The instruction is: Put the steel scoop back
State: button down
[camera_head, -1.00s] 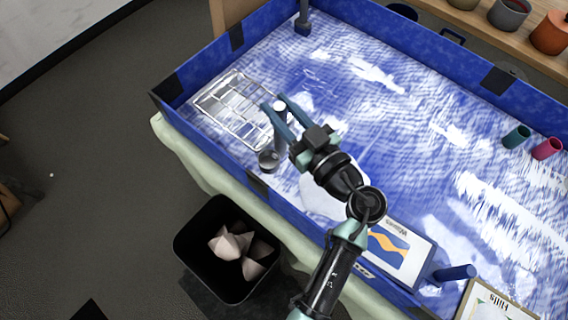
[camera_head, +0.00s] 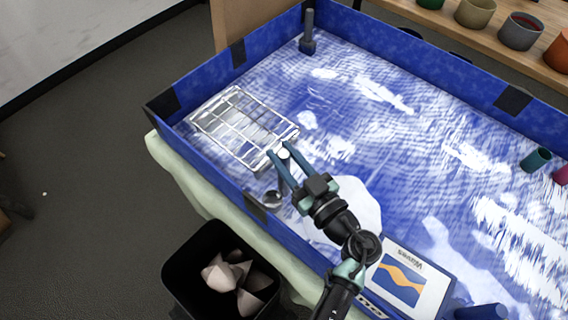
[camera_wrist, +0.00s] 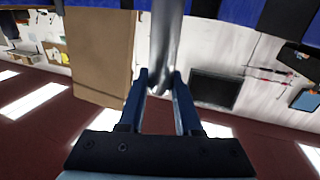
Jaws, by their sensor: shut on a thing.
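The steel scoop (camera_head: 272,199) hangs from my gripper (camera_head: 278,151) in the head view, its round bowl at the lower end near the front wall of the blue tank. My gripper is shut on its shiny handle. In the wrist view the handle (camera_wrist: 166,45) runs up from between the two blue fingers (camera_wrist: 160,82), and its bowl is out of view there. A wire rack (camera_head: 232,118) lies in the tank's left end, just beyond the gripper. I cannot tell how high the scoop is above the tank floor.
The blue tank wall (camera_head: 205,157) runs along the front and left. A dark post (camera_head: 307,38) stands at the back left corner. A "Waves" sign (camera_head: 404,279) is at the front right. A black bin (camera_head: 195,272) stands below. Pots (camera_head: 475,12) line a shelf behind.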

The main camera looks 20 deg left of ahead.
jog(key=shift+f, duration=1.3)
jog(key=c, duration=0.6)
grip_release()
